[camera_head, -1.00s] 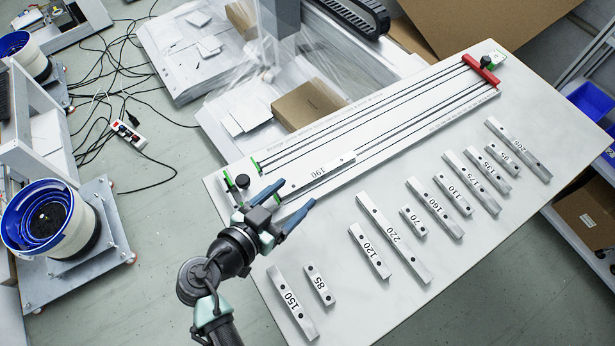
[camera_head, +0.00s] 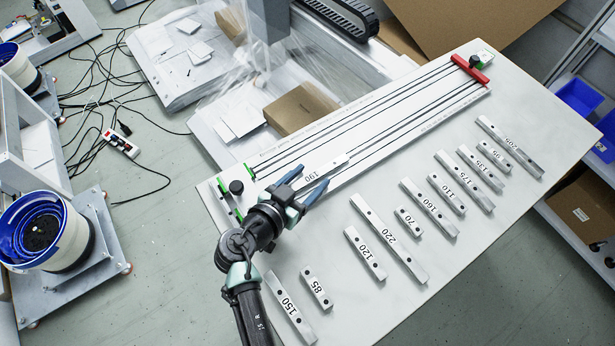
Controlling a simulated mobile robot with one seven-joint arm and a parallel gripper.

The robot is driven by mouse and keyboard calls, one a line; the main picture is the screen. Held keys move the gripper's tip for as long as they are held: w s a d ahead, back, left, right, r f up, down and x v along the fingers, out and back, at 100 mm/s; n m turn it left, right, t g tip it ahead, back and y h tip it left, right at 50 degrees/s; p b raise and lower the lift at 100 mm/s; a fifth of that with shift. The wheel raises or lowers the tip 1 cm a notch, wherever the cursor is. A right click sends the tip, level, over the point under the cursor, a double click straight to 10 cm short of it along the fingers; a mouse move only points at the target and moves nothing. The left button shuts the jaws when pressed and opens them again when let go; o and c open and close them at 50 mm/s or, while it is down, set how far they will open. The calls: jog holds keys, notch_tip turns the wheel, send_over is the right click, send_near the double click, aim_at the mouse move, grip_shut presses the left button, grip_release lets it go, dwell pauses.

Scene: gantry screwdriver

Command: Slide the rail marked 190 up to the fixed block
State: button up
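The rail marked 190 (camera_head: 337,164) is a pale bar lying lengthwise on the long slotted fixture (camera_head: 400,115), toward its left end. My gripper (camera_head: 314,174) is over the left part of this rail. Its two blue fingers are spread, one on each side of the rail, and look apart from it. The gripper hides the rail's left end. A red block (camera_head: 470,69) spans the fixture's far right end, beside a black knob. Another black knob (camera_head: 236,187) stands at the left end near green strips. I cannot tell which end piece is the fixed block.
Several loose numbered rails lie on the table to the right of the fixture, among them 220 (camera_head: 389,238), 120 (camera_head: 366,252) and 150 (camera_head: 290,306). The fixture's slots are clear between rail 190 and the red block. A cardboard box (camera_head: 299,108) stands behind the fixture.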

jog(key=shift+a+r, duration=0.1)
jog(key=shift+a, duration=0.05)
grip_shut()
jog(key=shift+a, duration=0.1)
jog(key=shift+o, duration=1.1)
grip_release()
jog(key=shift+d, duration=0.2)
jog(key=v, duration=1.3)
